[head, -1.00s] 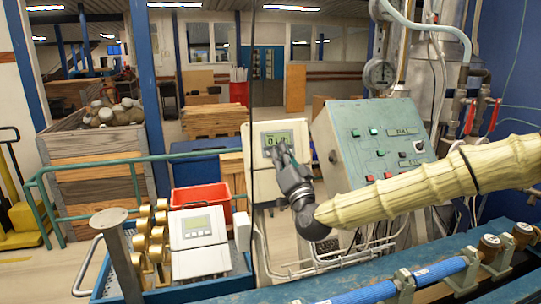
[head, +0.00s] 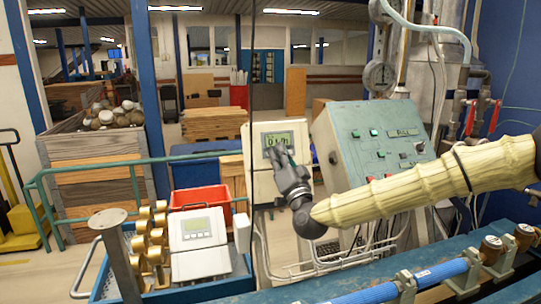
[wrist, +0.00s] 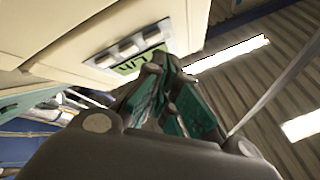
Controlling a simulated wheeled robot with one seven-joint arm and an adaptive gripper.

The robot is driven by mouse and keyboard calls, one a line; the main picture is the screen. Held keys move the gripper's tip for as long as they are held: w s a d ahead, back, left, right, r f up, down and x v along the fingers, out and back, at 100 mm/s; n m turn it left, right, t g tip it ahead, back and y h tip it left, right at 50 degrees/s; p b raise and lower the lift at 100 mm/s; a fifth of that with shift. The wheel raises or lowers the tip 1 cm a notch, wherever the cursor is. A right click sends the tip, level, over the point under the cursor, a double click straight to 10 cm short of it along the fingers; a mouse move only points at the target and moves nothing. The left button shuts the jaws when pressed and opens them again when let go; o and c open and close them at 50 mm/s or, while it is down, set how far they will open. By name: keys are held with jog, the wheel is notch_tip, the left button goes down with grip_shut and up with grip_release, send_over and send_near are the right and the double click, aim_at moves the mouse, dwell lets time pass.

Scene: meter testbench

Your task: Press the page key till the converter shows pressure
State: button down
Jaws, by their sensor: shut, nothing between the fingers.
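The converter (head: 256,180) is a cream box on a stand, with a greenish display (head: 285,139) in its upper part. The display shows large characters, partly covered by my fingers and not surely legible in the head view. In the wrist view the converter (wrist: 75,25) is tilted, with a row of three grey keys (wrist: 128,47) beside the display (wrist: 138,66), where part of a unit like "L/h" shows. My gripper (head: 279,148) is shut and empty in front of the display's lower edge. Its fingertips (wrist: 158,66) are close to the display and keys; contact cannot be told.
A sloped green control panel (head: 375,150) with buttons stands just right of the converter. My arm passes in front of it. A blue trolley below holds a white meter device (head: 197,228), brass fittings (head: 150,235) and a red bin (head: 200,196). A blue pipe (head: 440,271) runs along the front bench.

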jog(key=shift+w+f+b, duration=0.15)
jog(key=shift+w+b, duration=0.05)
jog(key=shift+b, duration=0.1)
dwell(0.6)
jog(key=shift+w+a, duration=0.15)
jog(key=shift+w, duration=0.05)
jog(key=shift+w+a+f+b, duration=0.1)
jog(key=shift+w+b, duration=0.2)
jog(key=shift+b, duration=0.25)
dwell(0.7)
jog(key=shift+s, duration=0.2)
jog(key=shift+s+d+r, duration=0.2)
jog(key=shift+s+r, duration=0.05)
jog(key=shift+s, duration=0.25)
jog(key=shift+f+b, duration=0.1)
jog(key=shift+b, duration=0.55)
jog(key=shift+w+a+f+b, duration=0.15)
jog(key=shift+w+a+b, duration=0.05)
jog(key=shift+w+b, duration=0.55)
dwell(1.0)
jog(key=shift+s, duration=0.15)
dwell(0.3)
jog(key=shift+s+d+r, duration=0.2)
jog(key=shift+s+r, duration=0.05)
jog(key=shift+s, duration=0.35)
